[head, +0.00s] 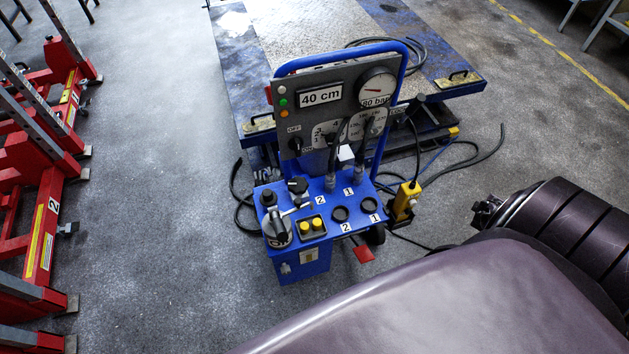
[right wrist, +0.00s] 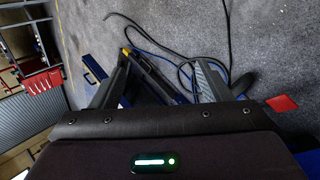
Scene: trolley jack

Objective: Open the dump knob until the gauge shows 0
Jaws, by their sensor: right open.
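The blue jack trolley (head: 300,262) stands upright at the middle of the head view. A display (head: 321,96) reads 40 cm. On the deck are a large grey and black knob (head: 277,229) and a black knob (head: 298,186); I cannot tell which is the dump knob. My right gripper (right wrist: 165,64) is open and empty over the floor, apart from the knobs. My left gripper is out of view.
A yellow pendant box (head: 403,202) hangs at the trolley's right, and a red pedal (head: 363,254) is low in front. Black hoses (head: 478,150) lie on the floor. A blue lift platform (head: 375,32) is behind; red stands (head: 40,150) are at left. Grey floor between is clear.

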